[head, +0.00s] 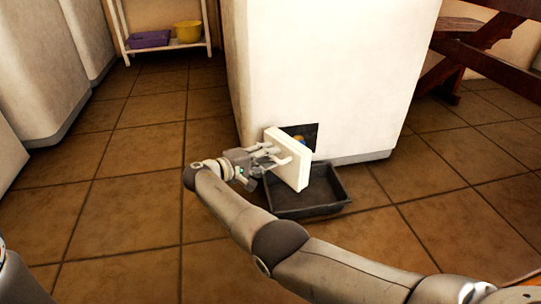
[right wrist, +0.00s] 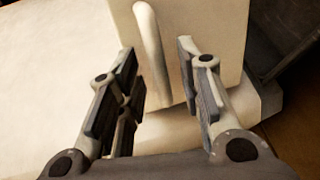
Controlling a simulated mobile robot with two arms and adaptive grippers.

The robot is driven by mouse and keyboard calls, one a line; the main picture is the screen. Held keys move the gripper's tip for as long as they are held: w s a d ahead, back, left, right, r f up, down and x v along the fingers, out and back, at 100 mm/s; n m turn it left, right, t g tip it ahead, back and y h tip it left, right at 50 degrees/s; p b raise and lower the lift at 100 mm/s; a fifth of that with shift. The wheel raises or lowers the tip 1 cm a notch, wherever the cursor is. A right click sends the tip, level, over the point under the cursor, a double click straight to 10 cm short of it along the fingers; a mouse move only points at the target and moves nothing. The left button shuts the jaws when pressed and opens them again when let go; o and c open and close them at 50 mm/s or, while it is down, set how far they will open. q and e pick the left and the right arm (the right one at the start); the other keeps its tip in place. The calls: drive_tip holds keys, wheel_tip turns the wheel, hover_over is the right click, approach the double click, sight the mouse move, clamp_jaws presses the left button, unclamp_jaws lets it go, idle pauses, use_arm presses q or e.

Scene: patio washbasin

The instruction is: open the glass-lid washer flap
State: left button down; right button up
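The white washer (head: 320,70) has a dark square opening (head: 312,129) low on its front. The small white flap (head: 300,170) stands swung out from that opening, at an angle to the washer's front. My right gripper (head: 270,153) is at the flap's outer face, by its handle. In the right wrist view, the flap (right wrist: 205,25) fills the upper middle, and its curved handle (right wrist: 151,45) reaches down between the spread fingers of my right gripper (right wrist: 158,88). The fingers show gaps on both sides of the handle. My left gripper is out of view.
A dark shallow tray (head: 330,207) lies on the tiled floor beneath the flap. A wooden bench (head: 455,60) stands at the right. A white shelf (head: 165,52) with a yellow bowl (head: 188,31) and purple tub (head: 149,39) stands behind. Floor left of the washer is clear.

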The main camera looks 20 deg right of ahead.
drive_tip(key=v, duration=0.6)
drive_tip(key=shift+d, duration=0.1)
